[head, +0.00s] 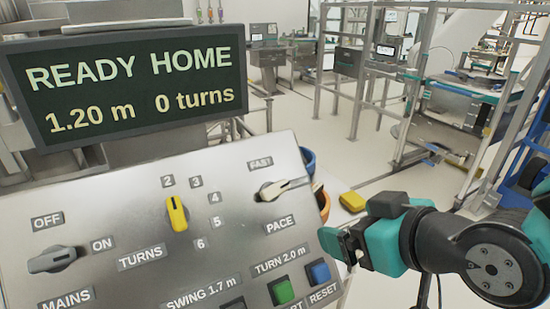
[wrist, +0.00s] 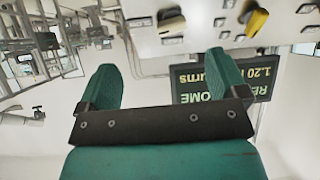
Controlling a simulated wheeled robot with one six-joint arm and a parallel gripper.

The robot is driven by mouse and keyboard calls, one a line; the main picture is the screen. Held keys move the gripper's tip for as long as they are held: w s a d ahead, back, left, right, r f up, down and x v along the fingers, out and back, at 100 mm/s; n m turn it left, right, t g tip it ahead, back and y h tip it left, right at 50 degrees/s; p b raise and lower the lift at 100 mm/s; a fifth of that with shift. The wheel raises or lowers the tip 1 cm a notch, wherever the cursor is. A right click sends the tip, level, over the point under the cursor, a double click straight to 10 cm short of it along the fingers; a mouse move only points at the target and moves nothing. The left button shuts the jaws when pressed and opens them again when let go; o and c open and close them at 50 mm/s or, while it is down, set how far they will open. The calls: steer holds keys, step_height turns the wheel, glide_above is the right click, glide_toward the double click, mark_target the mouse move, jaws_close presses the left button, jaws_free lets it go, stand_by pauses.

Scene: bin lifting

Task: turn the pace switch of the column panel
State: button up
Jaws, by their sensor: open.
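The pace switch (head: 275,191) is a lever knob with a pale handle, at the upper right of the sloped grey column panel (head: 110,205). Its handle lies nearly level, tilted up to the right, below the FAST label (head: 261,163) and above the PACE label. I cannot tell which end is its pointer. My gripper (head: 340,245) is open and empty, right of the panel's right edge and apart from the switch. In the wrist view the two green fingers (wrist: 163,62) are spread wide, with the panel upside down beyond them and the pace switch (wrist: 171,21) near the top.
The yellow turns knob (head: 177,214) points near 2, and the grey mains switch (head: 52,260) is at left. Green start (head: 282,290) and blue reset (head: 319,271) buttons sit at the lower right. The display (head: 130,85) reads READY HOME, 1.20 m, 0 turns. A yellow block (head: 352,201) lies beyond.

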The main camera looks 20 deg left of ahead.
step_height(320, 180, up, 2)
steer(key=a+n+y, duration=0.1)
steer(key=a, duration=0.2)
steer(key=t+p, duration=0.1)
steer(key=p, duration=0.5)
glide_toward(276, 187)
steer(key=x, duration=1)
steer(key=shift+c, duration=0.4)
steer(key=c, duration=0.9)
steer(key=shift+o, duration=0.2)
steer(key=shift+f+m+b, duration=0.25)
steer(key=shift+m+b, duration=0.25)
steer(key=shift+b, duration=0.65)
steer(key=shift+r+m+t+b, duration=0.1)
steer(key=shift+m+t+b, duration=0.2)
steer(key=shift+m+b, duration=0.35)
steer(key=shift+w+r, duration=0.1)
steer(key=shift+r, duration=0.05)
